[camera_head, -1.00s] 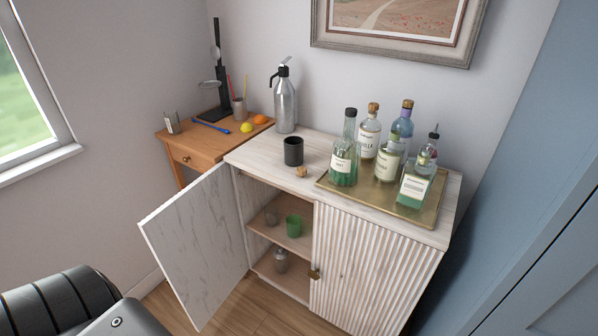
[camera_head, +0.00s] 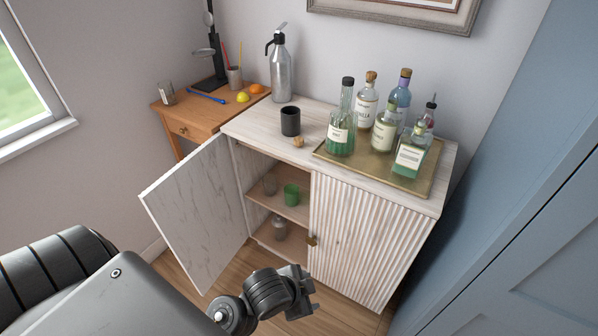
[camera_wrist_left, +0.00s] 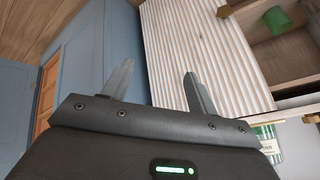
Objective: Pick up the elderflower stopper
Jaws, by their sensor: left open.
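A small cork stopper (camera_head: 298,141) lies loose on the pale cabinet top (camera_head: 265,127), in front of the black cup and left of the gold tray; I take it for the elderflower stopper, though no marking on it is readable. My left gripper (camera_head: 301,292) is low in front of the cabinet, well below and apart from the stopper. In the left wrist view its two fingers (camera_wrist_left: 159,70) are spread with nothing between them, facing the ribbed door. My right gripper is not in view.
A gold tray (camera_head: 424,187) holds several bottles. A black cup (camera_head: 290,121) and a steel siphon (camera_head: 281,75) stand on the cabinet. The left door (camera_head: 200,215) is open; the ribbed right door (camera_head: 360,240) is shut. A green cup (camera_head: 291,194) stands on the inner shelf.

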